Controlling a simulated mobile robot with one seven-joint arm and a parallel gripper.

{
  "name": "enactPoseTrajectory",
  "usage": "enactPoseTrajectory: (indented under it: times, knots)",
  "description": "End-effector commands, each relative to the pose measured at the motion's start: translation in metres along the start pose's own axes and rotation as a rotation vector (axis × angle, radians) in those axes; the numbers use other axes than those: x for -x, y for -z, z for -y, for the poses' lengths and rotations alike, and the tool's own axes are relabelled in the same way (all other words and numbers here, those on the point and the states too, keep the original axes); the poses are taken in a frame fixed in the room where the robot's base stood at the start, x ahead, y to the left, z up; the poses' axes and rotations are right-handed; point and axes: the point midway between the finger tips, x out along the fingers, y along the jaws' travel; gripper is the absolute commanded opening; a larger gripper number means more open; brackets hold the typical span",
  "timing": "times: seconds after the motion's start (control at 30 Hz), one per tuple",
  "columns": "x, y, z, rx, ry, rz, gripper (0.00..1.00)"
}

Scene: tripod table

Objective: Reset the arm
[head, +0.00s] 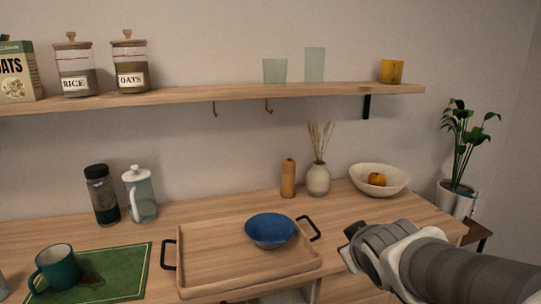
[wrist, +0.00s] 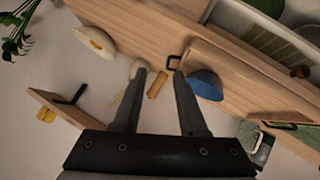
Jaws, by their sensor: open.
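My arm comes in from the lower right of the head view, with my gripper (head: 350,245) in the air at the right end of the wooden counter. In the wrist view my gripper (wrist: 159,73) has two dark fingers spread apart with nothing held between them. The wrist picture is turned and tilted. Beyond the fingers it shows the wooden pepper mill (wrist: 158,84) and the vase (wrist: 138,66). In the head view the fingers are mostly hidden behind the wrist.
A wooden tray (head: 200,270) with a blue bowl (head: 269,231) is left of my gripper. A cream fruit bowl (head: 362,185) and a potted plant (head: 459,150) stand behind. A teal mug (head: 57,268) sits on a green mat (head: 125,270). A shelf (head: 200,96) runs above.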

Motion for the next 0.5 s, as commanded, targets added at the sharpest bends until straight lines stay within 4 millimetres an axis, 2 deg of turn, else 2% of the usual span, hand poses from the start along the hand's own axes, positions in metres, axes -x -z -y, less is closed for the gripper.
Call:
enactPoseTrajectory:
  times: [0.03,0.17,0.4,0.47,0.5]
  knots:
    - [0.016,-0.008,-0.002,-0.057,-0.007,0.041,0.42]
    - [0.053,-0.035,0.005,-0.213,0.016,0.165,0.42]
    - [0.12,-0.077,0.045,-0.449,0.155,0.355,0.42]
    - [0.138,-0.085,0.058,-0.496,0.204,0.396,0.42]
    - [0.149,-0.07,0.047,-0.494,0.201,0.401,0.42]
